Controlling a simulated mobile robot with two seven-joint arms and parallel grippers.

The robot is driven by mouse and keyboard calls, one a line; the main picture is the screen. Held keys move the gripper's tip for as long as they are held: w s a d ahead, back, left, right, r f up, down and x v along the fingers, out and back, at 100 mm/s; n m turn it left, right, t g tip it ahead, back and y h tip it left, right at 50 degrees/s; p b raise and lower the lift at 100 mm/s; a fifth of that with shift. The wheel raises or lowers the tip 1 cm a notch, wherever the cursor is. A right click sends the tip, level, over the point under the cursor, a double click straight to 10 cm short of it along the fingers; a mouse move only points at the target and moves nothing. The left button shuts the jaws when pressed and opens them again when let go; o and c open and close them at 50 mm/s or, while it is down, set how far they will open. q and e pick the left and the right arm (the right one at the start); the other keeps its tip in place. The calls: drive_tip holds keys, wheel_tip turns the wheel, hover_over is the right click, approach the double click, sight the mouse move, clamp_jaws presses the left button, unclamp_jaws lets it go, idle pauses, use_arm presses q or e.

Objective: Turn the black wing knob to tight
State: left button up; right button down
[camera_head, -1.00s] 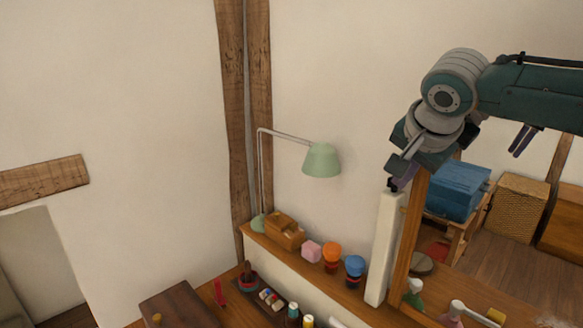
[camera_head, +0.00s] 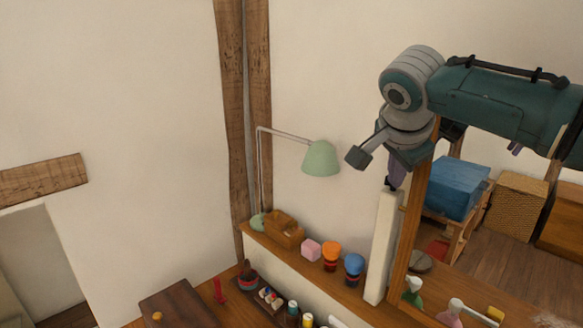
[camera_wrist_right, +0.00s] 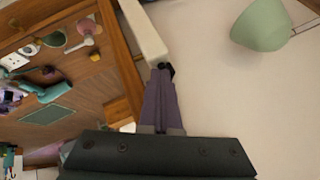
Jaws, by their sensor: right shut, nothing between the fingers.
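The black wing knob (camera_head: 391,187) sits at the top end of a white post (camera_head: 385,245) beside a wood-framed mirror (camera_head: 408,240). It is small and partly hidden by my fingers, so its wing angle is unclear. In the right wrist view the knob (camera_wrist_right: 166,70) shows dark just beyond my fingertips, at the end of the white post (camera_wrist_right: 143,32). My right gripper (camera_head: 394,181) points down at the knob with its purple fingers together and nothing between them. The fingertips (camera_wrist_right: 162,80) are at or very near the knob; contact cannot be told. My left gripper is out of view.
A green lamp (camera_head: 320,158) stands left of the post. The wall between lamp and post is clear.

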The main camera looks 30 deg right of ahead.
drive_tip(key=m, duration=0.1)
drive_tip(key=m+g+b, duration=0.1)
drive_tip(key=w+h+b, duration=0.1)
drive_tip(key=shift+a+f+m, duration=0.25)
drive_tip(key=shift+a+m, duration=0.15)
drive_tip(key=shift+w+m+g+b, duration=0.2)
drive_tip(key=shift+m+g+b, duration=0.4)
drive_tip(key=shift+b, duration=0.1)
drive_tip(key=shift+w+d+r+b, duration=0.15)
drive_tip(key=shift+w+b, duration=1.15)
drive_tip(key=shift+b, duration=1.75)
drive_tip(key=shift+r, duration=0.1)
drive_tip(key=shift+w+a+b, duration=0.45)
drive_tip(key=shift+a+b, duration=0.25)
drive_tip(key=shift+b, duration=0.45)
